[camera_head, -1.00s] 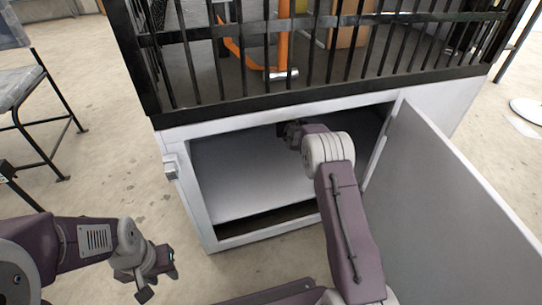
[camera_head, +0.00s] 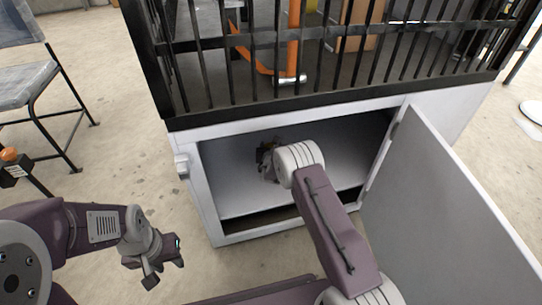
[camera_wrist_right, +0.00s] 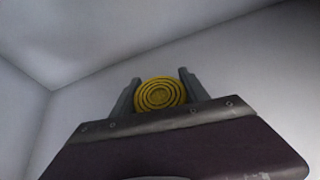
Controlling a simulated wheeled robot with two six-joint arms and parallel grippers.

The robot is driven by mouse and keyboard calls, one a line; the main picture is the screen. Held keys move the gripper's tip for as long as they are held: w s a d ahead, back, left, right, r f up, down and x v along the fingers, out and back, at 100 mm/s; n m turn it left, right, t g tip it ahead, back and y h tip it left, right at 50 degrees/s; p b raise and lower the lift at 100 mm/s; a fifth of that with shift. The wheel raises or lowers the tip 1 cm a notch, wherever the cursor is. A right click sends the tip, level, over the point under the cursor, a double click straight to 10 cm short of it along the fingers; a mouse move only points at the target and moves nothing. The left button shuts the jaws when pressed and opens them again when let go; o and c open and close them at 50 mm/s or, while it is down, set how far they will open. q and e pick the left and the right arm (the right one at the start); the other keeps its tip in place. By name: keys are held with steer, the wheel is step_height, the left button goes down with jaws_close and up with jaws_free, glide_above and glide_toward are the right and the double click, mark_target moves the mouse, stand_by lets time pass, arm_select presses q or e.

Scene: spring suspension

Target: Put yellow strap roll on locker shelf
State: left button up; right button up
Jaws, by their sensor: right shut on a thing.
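The yellow strap roll (camera_wrist_right: 160,94) is a round coil with ring-shaped windings, seen in the right wrist view. My right gripper (camera_wrist_right: 158,92) is shut on it, with one finger on each side. In the head view my right gripper (camera_head: 267,157) reaches inside the open locker, above the locker shelf (camera_head: 235,190); the roll is mostly hidden there. I cannot tell whether the roll touches the shelf. My left gripper (camera_head: 165,273) hangs outside the locker over the floor at lower left, with nothing seen in it.
The locker door (camera_head: 440,210) stands open to the right of the opening. Black bars (camera_head: 330,60) form a cage above the locker, with an orange-handled tool (camera_head: 294,50) behind them. A chair (camera_head: 30,95) stands at the left. The shelf's left part is bare.

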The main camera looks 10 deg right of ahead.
step_height(320, 180, down, 4)
steer(key=b, duration=0.4)
steer(key=shift+f, duration=0.2)
steer(key=shift+r, duration=0.3)
steer(key=o, duration=1.5)
steer(key=shift+o, duration=0.2)
